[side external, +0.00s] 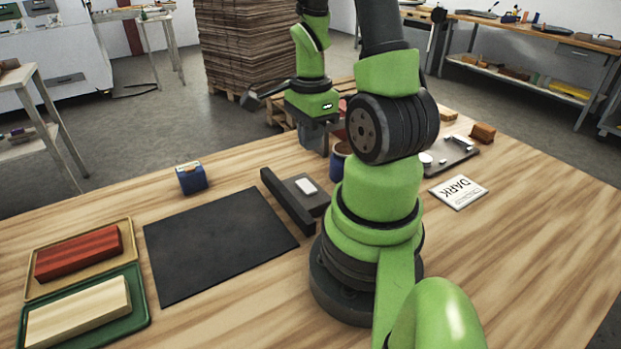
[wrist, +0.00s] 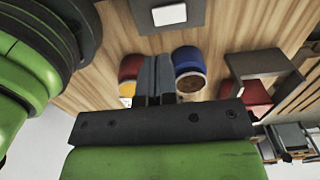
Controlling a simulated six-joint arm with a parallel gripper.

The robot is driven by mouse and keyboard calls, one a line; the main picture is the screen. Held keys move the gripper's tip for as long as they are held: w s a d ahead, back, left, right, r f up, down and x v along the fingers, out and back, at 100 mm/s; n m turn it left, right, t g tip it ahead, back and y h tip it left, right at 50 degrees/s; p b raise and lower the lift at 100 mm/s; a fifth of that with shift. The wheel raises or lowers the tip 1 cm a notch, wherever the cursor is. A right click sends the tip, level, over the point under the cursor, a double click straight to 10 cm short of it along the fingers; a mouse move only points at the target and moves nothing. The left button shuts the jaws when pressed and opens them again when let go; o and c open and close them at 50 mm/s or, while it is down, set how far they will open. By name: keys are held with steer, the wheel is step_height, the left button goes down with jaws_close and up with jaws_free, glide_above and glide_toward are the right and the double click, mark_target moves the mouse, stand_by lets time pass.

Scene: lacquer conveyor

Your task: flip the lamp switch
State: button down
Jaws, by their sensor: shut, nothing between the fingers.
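The lamp switch is probably the dark plate (side external: 315,201) with a white rocker (side external: 306,187), lying on the table near my arm's base. In the wrist view the white rocker (wrist: 169,15) and its dark plate (wrist: 196,10) show at the top edge, past my fingertips. My gripper (side external: 314,146) is shut and empty, pointing down behind the switch in the side view, apart from it. In the wrist view my gripper (wrist: 153,62) has its fingers together. Which way the rocker is tipped cannot be told. No lamp is clearly identifiable.
A blue container (wrist: 189,72) and a red one (wrist: 131,68) flank my fingers in the wrist view. A black bar (side external: 287,203) borders the switch. A black mat (side external: 215,243), blue box (side external: 191,178) and DARK card (side external: 459,191) lie on the table.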

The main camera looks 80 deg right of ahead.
mark_target(307, 185)
step_height(307, 185, down, 10)
steer(key=shift+r, duration=0.15)
stand_by(0.3)
stand_by(0.5)
steer(key=shift+w+d+r, duration=0.2)
steer(key=shift+w+d, duration=0.3)
steer(key=shift+r, duration=0.1)
